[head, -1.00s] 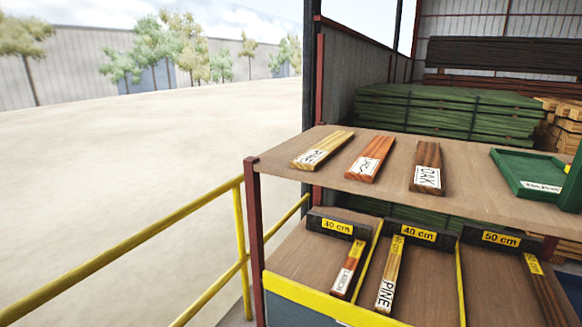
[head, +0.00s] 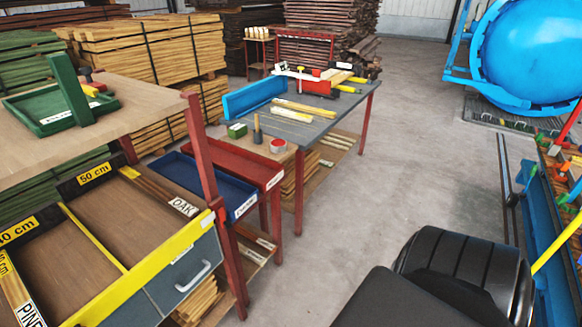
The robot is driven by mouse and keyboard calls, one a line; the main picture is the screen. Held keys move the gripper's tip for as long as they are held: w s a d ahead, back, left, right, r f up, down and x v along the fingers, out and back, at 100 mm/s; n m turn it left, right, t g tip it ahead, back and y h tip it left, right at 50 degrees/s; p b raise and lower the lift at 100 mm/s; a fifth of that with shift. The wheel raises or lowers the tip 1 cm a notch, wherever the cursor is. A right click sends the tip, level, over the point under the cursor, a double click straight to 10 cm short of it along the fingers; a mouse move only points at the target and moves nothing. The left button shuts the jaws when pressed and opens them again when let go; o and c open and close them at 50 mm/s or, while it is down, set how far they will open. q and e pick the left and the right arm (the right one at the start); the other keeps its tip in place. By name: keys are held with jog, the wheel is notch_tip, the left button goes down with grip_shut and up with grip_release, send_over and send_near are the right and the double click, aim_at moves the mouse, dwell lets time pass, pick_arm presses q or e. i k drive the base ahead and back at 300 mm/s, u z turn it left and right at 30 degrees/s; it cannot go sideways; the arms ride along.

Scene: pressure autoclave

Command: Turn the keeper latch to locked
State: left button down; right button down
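The large blue autoclave (head: 540,50) stands at the upper right, cut off by the picture edge. Its round blue rim faces this way. I cannot make out a keeper latch on it, so I cannot tell how the latch is set. Neither of my grippers is in view.
A sorting rack (head: 50,95) with yellow-edged bins is at the left. A grey workbench (head: 300,125) with tools and wood strips stands behind it. A blue rail structure (head: 535,235) with coloured parts runs along the right. Bare concrete floor (head: 400,150) lies between.

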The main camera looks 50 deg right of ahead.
aim_at(228, 226)
jog(key=z, duration=0.7)
